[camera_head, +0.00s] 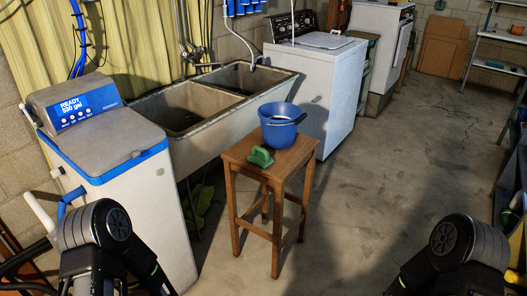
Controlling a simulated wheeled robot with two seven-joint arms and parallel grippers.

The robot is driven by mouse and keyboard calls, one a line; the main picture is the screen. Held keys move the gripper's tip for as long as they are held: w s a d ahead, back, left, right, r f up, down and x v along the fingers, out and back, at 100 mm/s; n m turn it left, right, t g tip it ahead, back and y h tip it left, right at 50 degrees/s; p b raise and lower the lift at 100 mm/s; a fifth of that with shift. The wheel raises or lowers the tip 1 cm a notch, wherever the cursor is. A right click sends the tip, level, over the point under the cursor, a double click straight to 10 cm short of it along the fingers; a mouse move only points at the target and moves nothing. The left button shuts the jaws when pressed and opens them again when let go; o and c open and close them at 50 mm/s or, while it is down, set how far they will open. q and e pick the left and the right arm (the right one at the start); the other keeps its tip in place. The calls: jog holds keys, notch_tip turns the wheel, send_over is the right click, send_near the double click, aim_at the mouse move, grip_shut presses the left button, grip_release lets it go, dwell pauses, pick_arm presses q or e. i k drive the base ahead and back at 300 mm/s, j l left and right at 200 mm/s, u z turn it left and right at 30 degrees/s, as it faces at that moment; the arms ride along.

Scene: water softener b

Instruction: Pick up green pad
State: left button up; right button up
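The green pad (261,157) lies on top of a wooden stool (235,159), near the stool's left front side. It looks like a small green block with a raised handle. A blue pot (281,123) stands on the same stool, just behind and to the right of the pad. My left arm shows at the lower left and my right arm at the lower right. Neither gripper's fingertips can be made out, and both arms are well apart from the stool. Nothing covers the pad.
A water softener (128,165) with a blue screen stands left of the stool. A double concrete sink (222,115) and a white washer (327,85) are behind it. Shelving (493,68) lines the right side. The floor (390,175) right of the stool is clear.

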aim_at(262, 160)
jog(key=i+l+u, duration=0.1)
jog(key=i+l, duration=0.35)
jog(key=l, duration=0.25)
jog(key=i+l+u, duration=0.25)
jog(key=i+l, duration=0.2)
jog(key=l, duration=0.25)
jog(key=i+l, duration=0.2)
jog(key=l, duration=0.2)
jog(key=i+l+u, duration=0.15)
jog(key=l, duration=0.25)
jog(key=i+l+u, duration=0.1)
jog(key=i+l, duration=0.15)
jog(key=l, duration=0.15)
